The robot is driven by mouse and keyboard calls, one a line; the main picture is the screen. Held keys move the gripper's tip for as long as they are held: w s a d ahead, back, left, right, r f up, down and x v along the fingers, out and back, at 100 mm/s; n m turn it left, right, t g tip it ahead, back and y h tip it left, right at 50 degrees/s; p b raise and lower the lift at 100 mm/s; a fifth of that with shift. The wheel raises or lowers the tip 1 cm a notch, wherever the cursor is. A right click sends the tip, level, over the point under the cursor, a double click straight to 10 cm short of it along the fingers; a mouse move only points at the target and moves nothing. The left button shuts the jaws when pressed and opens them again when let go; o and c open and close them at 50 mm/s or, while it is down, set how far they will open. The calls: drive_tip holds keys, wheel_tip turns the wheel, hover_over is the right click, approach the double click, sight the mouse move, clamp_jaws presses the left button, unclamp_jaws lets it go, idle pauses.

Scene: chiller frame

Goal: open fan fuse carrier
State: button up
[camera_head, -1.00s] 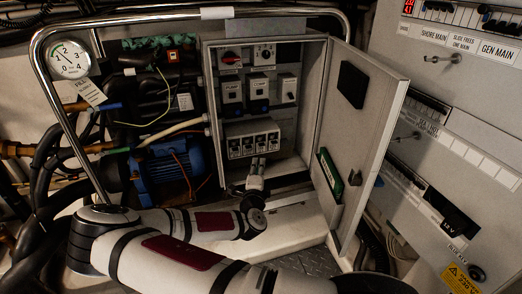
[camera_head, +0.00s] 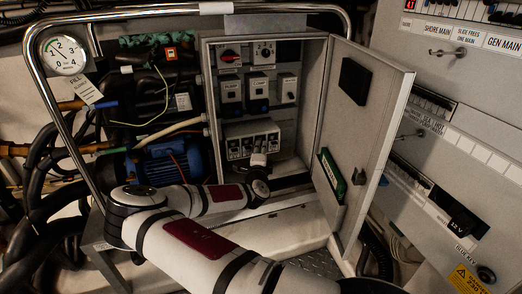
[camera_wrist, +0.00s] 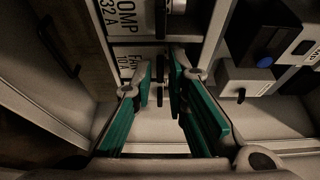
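The fan fuse carrier, labelled "FAN 10 A", shows in the wrist view with its label (camera_wrist: 128,62) just left of my fingertips. The wrist view looks at the carriers from close by. My gripper (camera_wrist: 160,68) has its two green-padded fingers apart, with a gap between the tips in front of the carrier's right part. The tips partly hide the carrier, and I cannot tell whether they touch it. In the head view my gripper (camera_head: 259,152) is at the lower front of the fuse carrier block (camera_head: 238,147) inside the open cabinet.
The "COMP 32 A" carrier (camera_wrist: 125,18) is beside the fan carrier. The cabinet door (camera_head: 362,130) stands open on the right. Switch boxes (camera_head: 257,90) sit above the fuse block. A blue motor (camera_head: 172,166) and hoses are left of the cabinet.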

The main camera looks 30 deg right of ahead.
clamp_jaws()
drive_tip(key=shift+s+f, duration=0.1)
drive_tip(key=shift+f, duration=0.05)
drive_tip(key=f+m+t+h+b, duration=0.1)
drive_tip(key=m+h+b, duration=0.1)
drive_tip(key=b, duration=0.1)
drive_tip(key=s+f+m+t+h+b, duration=0.1)
drive_tip(key=h+b, duration=0.2)
drive_tip(key=f+m+t+h+b, duration=0.1)
drive_tip(key=m+t+h+b, duration=0.1)
drive_tip(key=b, duration=0.1)
drive_tip(key=shift+s+a+f+m, duration=0.3)
drive_tip(key=shift+s+a+f, duration=0.05)
idle(0.4)
drive_tip(key=shift+m+h+b, duration=0.4)
drive_tip(key=shift+h+b, duration=0.2)
drive_tip(key=shift+h, duration=0.2)
